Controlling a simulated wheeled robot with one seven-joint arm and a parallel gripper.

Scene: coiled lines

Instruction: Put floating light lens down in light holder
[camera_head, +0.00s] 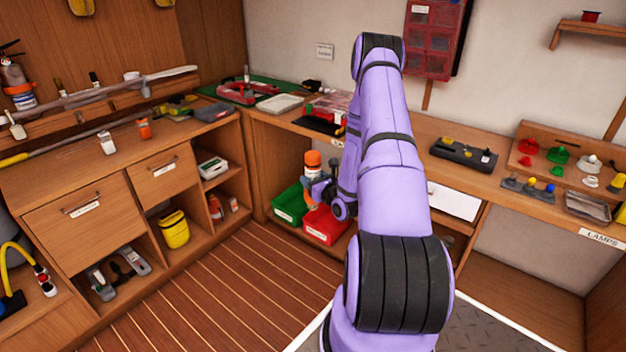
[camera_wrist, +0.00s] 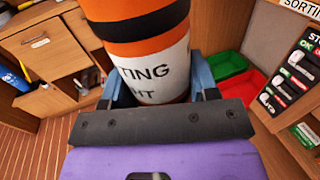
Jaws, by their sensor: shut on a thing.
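The floating light (camera_head: 312,172) is an orange and white cylinder with an orange top end, held about upright in front of the back corner of the bench. In the wrist view the floating light (camera_wrist: 160,72) shows orange, a black band and a white label reading "TING" and "HT". My gripper (camera_head: 318,190) is shut on it; in the wrist view my gripper (camera_wrist: 156,92) has a blue jaw on each side of the cylinder. I cannot tell which end is the lens. I cannot make out the light holder for sure; my arm hides part of the bench.
A green bin (camera_head: 290,207) and a red bin (camera_head: 325,226) stand low near the gripper. A drawer cabinet (camera_head: 85,200) with open shelves is at left. A lamps board (camera_head: 560,155) with coloured lamps is at right. The striped floor (camera_head: 220,300) is clear.

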